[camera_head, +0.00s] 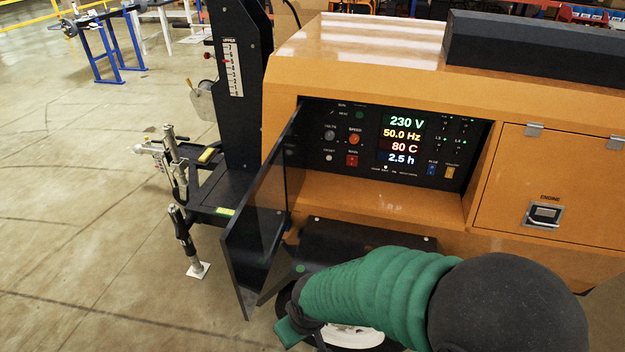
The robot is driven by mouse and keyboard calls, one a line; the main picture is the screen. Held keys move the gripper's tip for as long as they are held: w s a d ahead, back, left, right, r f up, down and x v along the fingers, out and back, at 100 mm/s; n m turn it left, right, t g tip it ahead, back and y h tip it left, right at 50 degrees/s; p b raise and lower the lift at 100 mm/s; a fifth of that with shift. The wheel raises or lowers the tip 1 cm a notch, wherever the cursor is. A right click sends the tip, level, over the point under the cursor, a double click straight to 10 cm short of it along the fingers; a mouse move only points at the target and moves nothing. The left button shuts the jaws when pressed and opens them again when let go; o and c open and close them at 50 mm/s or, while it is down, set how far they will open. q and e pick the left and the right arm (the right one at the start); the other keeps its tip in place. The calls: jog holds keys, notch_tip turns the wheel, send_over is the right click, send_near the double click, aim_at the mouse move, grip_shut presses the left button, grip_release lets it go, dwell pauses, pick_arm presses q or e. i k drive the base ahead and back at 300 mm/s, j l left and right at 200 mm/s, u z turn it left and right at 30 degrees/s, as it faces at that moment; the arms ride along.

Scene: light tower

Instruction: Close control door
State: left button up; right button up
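The control door (262,205) is a dark, see-through panel hinged at the left side of the control recess. It stands open, swung out toward me and to the left. The lit control panel (400,140) shows in the recess, with readings of 230 V, 50.0 Hz, 80 C and 2.5 h. My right arm, in a green sleeve, comes in from the bottom right. Its gripper (296,328) is low, just right of the door's lower free corner. Its fingers are not clear, and I cannot tell whether it touches the door. My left gripper is out of view.
The orange housing (380,62) surrounds the recess. A closed engine door (555,185) with a latch is at the right. A black mast (240,80) and jack stand (190,245) are left of the door. A wheel is partly hidden behind my arm. Open floor lies left.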

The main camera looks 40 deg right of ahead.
aim_at(250, 241)
jog(key=i+j+z, duration=0.15)
jog(key=i+z, duration=0.25)
jog(key=i+j+z, duration=0.2)
jog(key=z, duration=0.25)
jog(key=i+j+z, duration=0.25)
jog(key=z, duration=0.15)
jog(key=i+j+z, duration=0.15)
jog(key=j+z, duration=0.3)
jog(key=i+j+z, duration=0.1)
jog(key=j+z, duration=0.3)
jog(key=k+j, duration=0.2)
jog(key=k, duration=0.15)
jog(key=k+j+u, duration=0.1)
jog(key=k+j, duration=0.2)
jog(key=k+j+u, duration=0.1)
jog(key=k+j, duration=0.2)
jog(key=j, duration=0.15)
jog(key=k+j+u, duration=0.1)
jog(key=k+j, duration=0.2)
jog(key=j, duration=0.15)
